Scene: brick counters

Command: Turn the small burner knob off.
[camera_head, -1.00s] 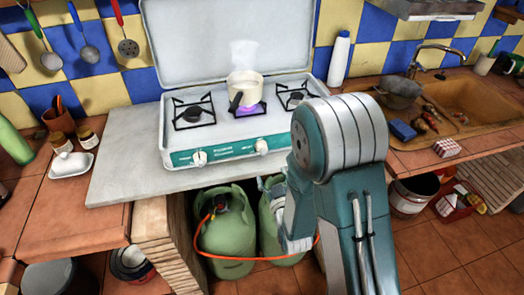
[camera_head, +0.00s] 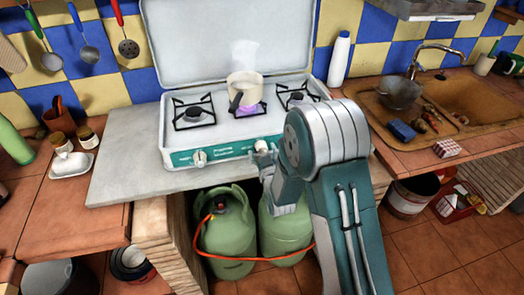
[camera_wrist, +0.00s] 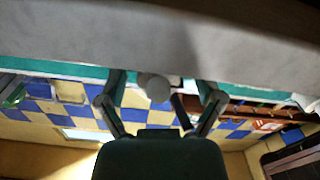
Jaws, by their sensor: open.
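The camping stove (camera_head: 225,151) has a teal front panel with a pale knob (camera_head: 200,158) at its left and another knob at its right, by my gripper (camera_head: 265,157). My gripper is open at the panel's right part. In the wrist view, its two fingers (camera_wrist: 161,88) stand on either side of a round grey knob (camera_wrist: 156,88), with gaps on both sides. No label shows which knob is the small burner's.
Two green gas bottles (camera_head: 226,240) with an orange hose stand below the counter. The stove lid (camera_head: 225,45) is raised behind the burners. A white bottle (camera_head: 339,58) stands right of the stove, and the sink (camera_head: 470,103) is farther right. Bare counter (camera_head: 125,150) lies left.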

